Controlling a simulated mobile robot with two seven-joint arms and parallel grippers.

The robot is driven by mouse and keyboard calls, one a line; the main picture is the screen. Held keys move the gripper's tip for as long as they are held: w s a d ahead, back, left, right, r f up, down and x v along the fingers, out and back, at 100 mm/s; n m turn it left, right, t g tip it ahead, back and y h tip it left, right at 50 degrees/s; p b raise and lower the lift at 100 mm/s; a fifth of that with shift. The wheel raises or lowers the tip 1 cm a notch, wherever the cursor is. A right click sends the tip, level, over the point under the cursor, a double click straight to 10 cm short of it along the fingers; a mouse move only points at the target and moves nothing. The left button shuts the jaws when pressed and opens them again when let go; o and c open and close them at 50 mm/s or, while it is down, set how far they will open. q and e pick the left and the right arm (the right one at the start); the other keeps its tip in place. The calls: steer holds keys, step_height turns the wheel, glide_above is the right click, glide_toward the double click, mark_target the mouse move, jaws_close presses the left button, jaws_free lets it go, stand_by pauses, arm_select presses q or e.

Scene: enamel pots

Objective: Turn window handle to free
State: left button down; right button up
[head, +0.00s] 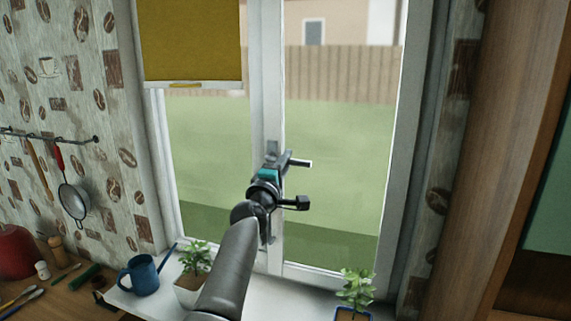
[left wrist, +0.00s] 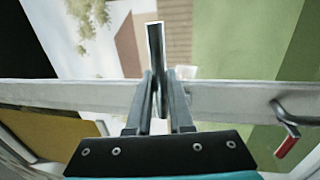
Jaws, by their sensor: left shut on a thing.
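The window handle (head: 301,163) is a grey metal lever on the white middle frame post of the window. It sticks out roughly level to the right in the head view. My left gripper (head: 275,168) is at the post, shut on the lever. In the left wrist view the handle (left wrist: 156,62) stands between the two fingers (left wrist: 160,105), its free end beyond them. The handle's base is mostly hidden by the gripper. My right gripper is in neither view.
A potted plant (head: 196,261) and a blue mug (head: 144,275) stand on the sill, left of my arm. Another plant (head: 354,292) stands right. A yellow blind (head: 192,42) hangs upper left. A red-tipped metal piece (left wrist: 287,140) sits on the frame.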

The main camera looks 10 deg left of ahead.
arm_select(q)
steer(key=shift+r, duration=0.2)
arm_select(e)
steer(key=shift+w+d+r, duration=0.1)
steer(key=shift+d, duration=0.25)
arm_select(q)
steer(key=c, duration=0.8)
jaws_free()
steer(key=shift+f, duration=0.1)
steer(key=p+v, duration=0.7)
steer(key=v, duration=0.8)
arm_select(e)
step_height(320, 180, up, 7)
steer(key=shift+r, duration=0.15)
arm_select(q)
steer(key=shift+s+f, duration=0.15)
